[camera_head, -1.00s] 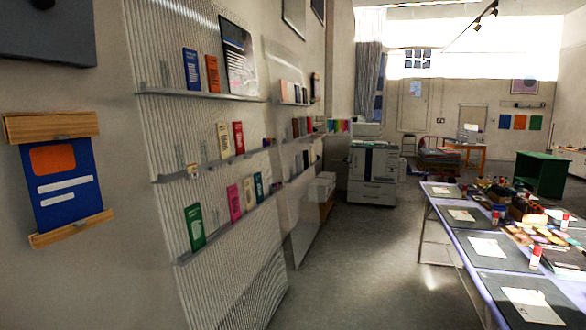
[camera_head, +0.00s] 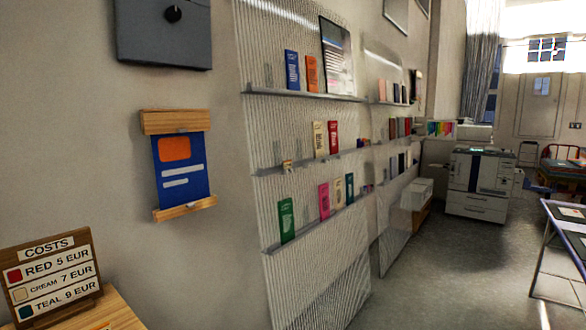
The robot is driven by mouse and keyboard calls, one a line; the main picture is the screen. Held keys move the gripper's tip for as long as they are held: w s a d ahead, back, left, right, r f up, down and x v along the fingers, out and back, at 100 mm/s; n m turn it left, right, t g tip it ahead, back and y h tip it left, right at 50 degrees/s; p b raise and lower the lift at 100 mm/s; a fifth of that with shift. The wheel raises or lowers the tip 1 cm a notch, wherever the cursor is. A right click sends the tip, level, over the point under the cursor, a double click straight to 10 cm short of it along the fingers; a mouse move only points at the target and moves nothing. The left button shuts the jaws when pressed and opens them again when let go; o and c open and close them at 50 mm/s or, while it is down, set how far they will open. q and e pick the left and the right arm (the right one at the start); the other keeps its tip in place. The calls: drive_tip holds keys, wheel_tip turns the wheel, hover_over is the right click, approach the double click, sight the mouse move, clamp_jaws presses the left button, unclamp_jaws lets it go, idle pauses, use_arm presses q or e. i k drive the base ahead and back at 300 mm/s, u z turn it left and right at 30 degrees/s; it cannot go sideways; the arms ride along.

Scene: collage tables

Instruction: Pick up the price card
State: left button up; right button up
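A wooden board (camera_head: 52,279) headed "COSTS" stands at the lower left. It lists red 5 EUR, cream 7 EUR and teal 9 EUR beside coloured squares. It rests on a light wooden top (camera_head: 118,314), which the bottom edge of the view cuts off. A small tan card-like piece (camera_head: 287,165) sits on the middle shelf of the wall rack; it is too small to read. I cannot tell which of these is the price card. Neither of my grippers is in view.
A ribbed wall rack (camera_head: 262,200) holds several coloured booklets on its shelves. A blue poster (camera_head: 181,185) and a grey box (camera_head: 165,40) are on the wall. A printer (camera_head: 478,180) stands farther back. A table (camera_head: 565,235) is at the right edge. The grey floor (camera_head: 430,280) between is clear.

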sight(287, 164)
drive_tip(key=z, duration=1.1)
drive_tip(key=i, duration=4.65)
drive_tip(key=u, duration=2.75)
